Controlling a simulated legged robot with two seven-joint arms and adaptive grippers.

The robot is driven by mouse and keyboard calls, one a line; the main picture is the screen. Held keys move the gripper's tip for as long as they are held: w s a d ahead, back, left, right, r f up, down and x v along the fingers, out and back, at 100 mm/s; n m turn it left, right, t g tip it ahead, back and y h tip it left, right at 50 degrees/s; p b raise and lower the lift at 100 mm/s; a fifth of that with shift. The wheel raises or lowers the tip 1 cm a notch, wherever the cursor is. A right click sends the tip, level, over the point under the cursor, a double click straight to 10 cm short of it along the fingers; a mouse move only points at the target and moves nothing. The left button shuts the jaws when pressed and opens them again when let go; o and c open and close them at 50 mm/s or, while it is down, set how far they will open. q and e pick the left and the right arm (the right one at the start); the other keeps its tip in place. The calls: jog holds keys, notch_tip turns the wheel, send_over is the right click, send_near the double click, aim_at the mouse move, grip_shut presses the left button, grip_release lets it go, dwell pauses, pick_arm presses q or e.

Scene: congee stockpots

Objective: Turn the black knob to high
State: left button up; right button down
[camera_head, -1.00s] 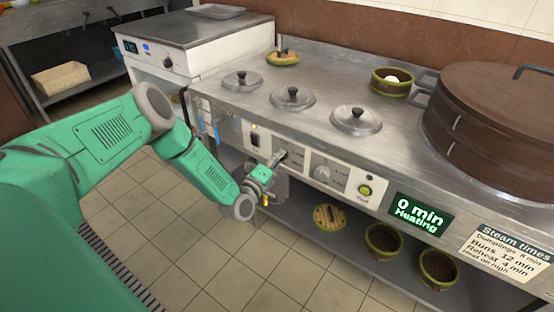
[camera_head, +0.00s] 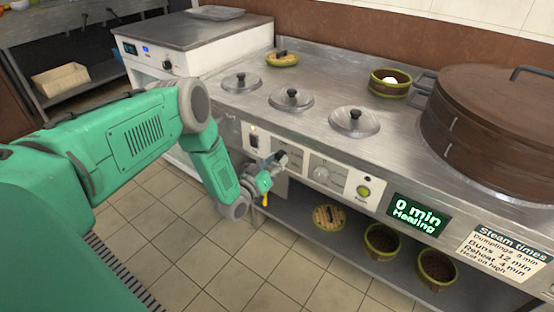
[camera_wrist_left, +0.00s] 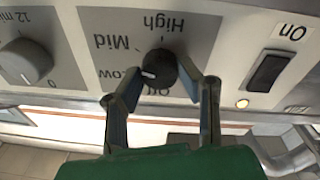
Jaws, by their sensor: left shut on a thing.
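The black knob (camera_wrist_left: 160,68) is on the front panel, and the left wrist view shows it upside down. Its white mark points left in that view, towards the Low label (camera_wrist_left: 118,76); the High label (camera_wrist_left: 172,25) lies away from the mark. My left gripper (camera_wrist_left: 163,82) is shut on the knob, with one finger on each side of it. In the head view my left gripper (camera_head: 278,161) is at the panel and largely covers the knob. My right gripper is not in view.
A black On switch (camera_wrist_left: 268,70) with a lit lamp sits beside the knob. A grey timer dial (camera_wrist_left: 25,62) is on the other side. The display (camera_head: 418,214) reads 0 min Heating. Lidded pots (camera_head: 291,99) and a brown steamer (camera_head: 490,120) stand on the counter above.

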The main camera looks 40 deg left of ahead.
pick_arm(q)
jog(key=m+p, duration=0.1)
jog(key=m, duration=0.4)
jog(key=m+g+h, duration=0.1)
jog(key=m, duration=0.5)
jog(key=shift+s+d+f+m+p, duration=0.1)
jog(key=shift+s+f+m+p, duration=0.1)
jog(key=shift+m+p, duration=0.15)
jog(key=shift+m, duration=1.65)
jog(key=o, duration=1)
jog(key=shift+o, duration=0.7)
jog(key=shift+w+f, duration=0.1)
